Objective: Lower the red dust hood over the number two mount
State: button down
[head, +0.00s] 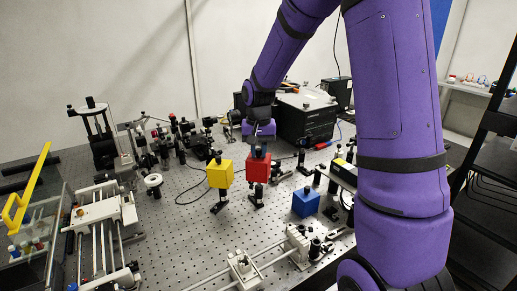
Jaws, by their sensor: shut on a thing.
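The red dust hood (257,168) is a red cube with a dark knob on top, in the middle of the head view. My gripper (259,145) points down from above and is shut on the hood at its top; the fingertips are small here. A black post mount (256,196) shows directly below the hood, its upper part hidden. I cannot tell whether the hood sits on it or hangs just above. No mount number is readable.
A yellow hood (219,173) stands close on the left, over another black post. A blue hood (305,203) sits low to the right. Optics crowd the back of the perforated bench (190,245), with a black box (306,122) behind. White rail stages flank the front.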

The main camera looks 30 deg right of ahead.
aim_at(258, 156)
jog(key=shift+f, duration=1.55)
dwell(0.4)
jog(key=c, duration=1)
grip_release()
jog(key=shift+o, duration=0.2)
jog(key=shift+r, duration=0.15)
notch_tip(258, 156, up, 11)
jog(key=shift+f, duration=0.2)
jog(key=s+a+r+n+t, duration=0.25)
jog(key=s+a+r, duration=0.25)
jog(key=s+r, duration=0.55)
jog(key=s+a+n+t, duration=0.2)
jog(key=s+n, duration=0.1)
jog(key=s, duration=1.4)
jog(key=shift+a+r+t, duration=0.15)
jog(key=shift+r+t, duration=0.05)
jog(key=shift+t, duration=0.15)
